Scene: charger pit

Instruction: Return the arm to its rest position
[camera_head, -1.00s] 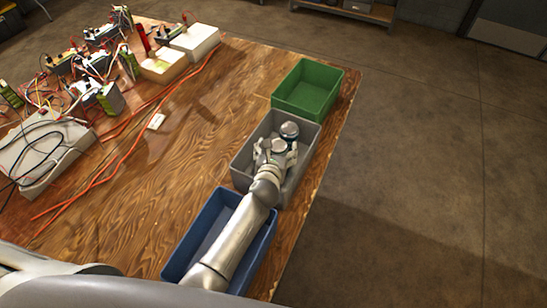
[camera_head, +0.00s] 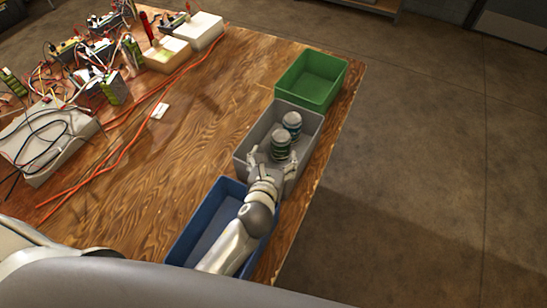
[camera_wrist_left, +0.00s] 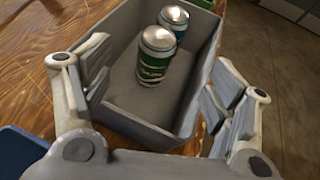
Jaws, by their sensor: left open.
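My left gripper (camera_head: 269,167) is open and empty over the near end of the grey bin (camera_head: 305,158). Its two fingers (camera_wrist_left: 150,100) show spread apart at either side of the left wrist view. My right gripper is not in view.
A green bin (camera_head: 311,80) stands empty beyond the grey bin. A blue bin (camera_head: 196,232) lies under my left arm. Wired devices, orange cables (camera_head: 128,148) and a white box (camera_head: 40,145) crowd the table's left. The wooden table (camera_head: 190,150) is clear in the middle.

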